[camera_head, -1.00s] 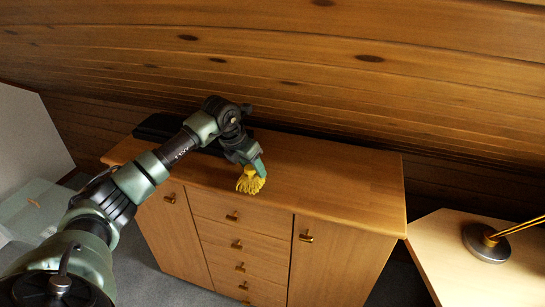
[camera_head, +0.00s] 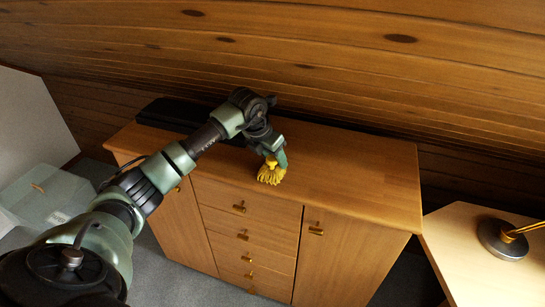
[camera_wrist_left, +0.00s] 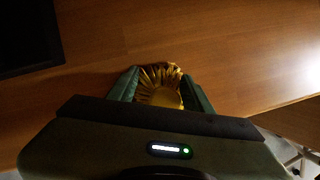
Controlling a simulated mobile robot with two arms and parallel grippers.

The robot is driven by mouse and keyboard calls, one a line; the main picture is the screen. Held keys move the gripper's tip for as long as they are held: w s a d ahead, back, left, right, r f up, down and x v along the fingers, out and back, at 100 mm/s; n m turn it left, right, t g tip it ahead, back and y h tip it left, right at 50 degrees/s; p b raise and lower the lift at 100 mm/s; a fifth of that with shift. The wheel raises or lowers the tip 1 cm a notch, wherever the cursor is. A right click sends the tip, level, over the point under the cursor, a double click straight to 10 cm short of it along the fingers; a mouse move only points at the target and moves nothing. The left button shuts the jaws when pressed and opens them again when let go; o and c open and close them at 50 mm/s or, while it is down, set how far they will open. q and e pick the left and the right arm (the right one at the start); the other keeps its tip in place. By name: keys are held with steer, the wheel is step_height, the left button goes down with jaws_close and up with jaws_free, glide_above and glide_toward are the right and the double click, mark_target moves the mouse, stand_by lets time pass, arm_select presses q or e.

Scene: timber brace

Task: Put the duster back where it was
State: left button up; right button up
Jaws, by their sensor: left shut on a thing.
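The yellow duster (camera_head: 271,173) is at the front part of the wooden cabinet's top (camera_head: 350,175) in the head view. My left gripper (camera_head: 276,162) is shut on it, reaching down from the upper left. In the left wrist view the duster (camera_wrist_left: 160,86) sits between the two green fingers of my left gripper (camera_wrist_left: 160,92), with the wooden top beyond it. I cannot tell whether the duster touches the top. The duster's handle is hidden. My right gripper is not in view.
A long black object (camera_head: 172,112) lies at the back left of the cabinet top; a dark shape (camera_wrist_left: 25,35) shows in the wrist view. The top's right side is clear. A pale table (camera_head: 465,250) with a round metal base (camera_head: 505,240) stands at right. A plank wall rises behind.

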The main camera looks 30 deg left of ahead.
mark_target(266, 168)
arm_select(q)
steer(key=o, duration=1.2)
steer(key=shift+o, duration=0.7)
steer(key=shift+a+f, duration=0.1)
steer(key=shift+a, duration=0.15)
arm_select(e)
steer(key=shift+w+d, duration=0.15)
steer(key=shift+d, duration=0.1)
arm_select(q)
steer(key=shift+d+r, duration=0.1)
steer(key=shift+r, duration=0.25)
steer(key=b+v, duration=0.1)
steer(key=v, duration=0.6)
steer(key=shift+s+r, duration=0.15)
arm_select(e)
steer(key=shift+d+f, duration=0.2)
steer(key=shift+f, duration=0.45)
